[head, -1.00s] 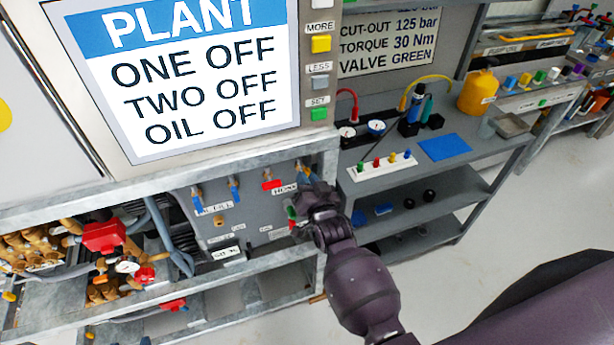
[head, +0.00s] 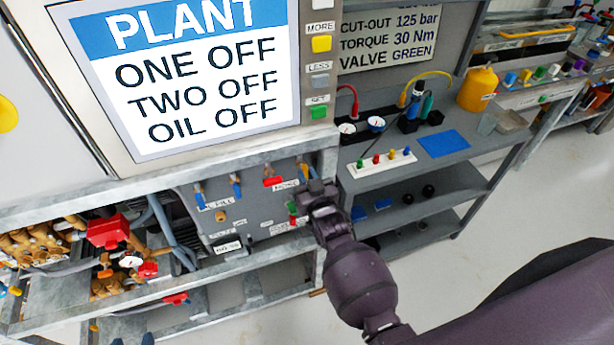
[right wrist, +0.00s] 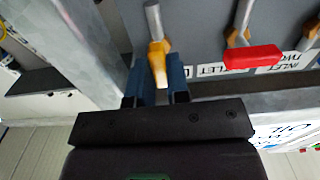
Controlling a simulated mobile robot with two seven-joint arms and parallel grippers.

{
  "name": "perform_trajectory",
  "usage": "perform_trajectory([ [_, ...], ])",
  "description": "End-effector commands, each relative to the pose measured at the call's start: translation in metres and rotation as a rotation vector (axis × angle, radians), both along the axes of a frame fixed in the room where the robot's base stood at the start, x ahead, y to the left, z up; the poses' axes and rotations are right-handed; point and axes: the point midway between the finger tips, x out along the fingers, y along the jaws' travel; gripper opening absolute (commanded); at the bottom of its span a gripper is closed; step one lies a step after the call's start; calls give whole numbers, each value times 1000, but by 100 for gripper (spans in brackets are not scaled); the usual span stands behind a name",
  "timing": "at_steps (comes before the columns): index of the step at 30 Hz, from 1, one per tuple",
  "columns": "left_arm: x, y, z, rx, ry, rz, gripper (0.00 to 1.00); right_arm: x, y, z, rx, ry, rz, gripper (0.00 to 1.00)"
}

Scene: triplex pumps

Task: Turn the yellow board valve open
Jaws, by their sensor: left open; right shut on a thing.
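The board valve's yellow handle (right wrist: 157,62) hangs from a grey stem in the right wrist view. My right gripper (right wrist: 156,84) is shut on it, with one blue finger on each side. In the head view my right gripper (head: 317,192) is at the right end of the grey valve board (head: 250,213) and hides most of the yellow valve. The handle looks nearly in line with its stem.
A red-handled valve (right wrist: 252,57) is beside the yellow one, set crosswise. Blue-handled valves (head: 236,188) are further left on the board. A frame post stands close by the right gripper. A bench (head: 470,140) with gauges and a yellow can (head: 478,89) is to the right.

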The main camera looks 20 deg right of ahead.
Motion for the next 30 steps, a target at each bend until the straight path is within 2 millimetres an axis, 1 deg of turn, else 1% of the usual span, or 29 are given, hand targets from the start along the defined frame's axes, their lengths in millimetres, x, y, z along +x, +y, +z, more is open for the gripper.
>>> perform_trajectory([
  [6,1,0,0,0,-1,0,52,0,0,-1,-5,2,0,0],
  [7,1,0,0,0,-1,0,52,0,0,-1,-5,2,0,21],
  [11,1,0,0,0,-1,0,52,0,0,-1,-4,2,0,41],
  [19,1,0,0,0,-1,0,52,0,0,0,-2,0,0,42],
  [22,1,0,0,0,-1,0,52,-4,0,-1,-2,1,0,42],
  [26,1,0,0,0,-1,0,52,-16,-1,-1,-1,2,-1,42],
  [30,1,0,0,0,-2,0,52,-38,-2,-1,-1,2,-1,42],
])
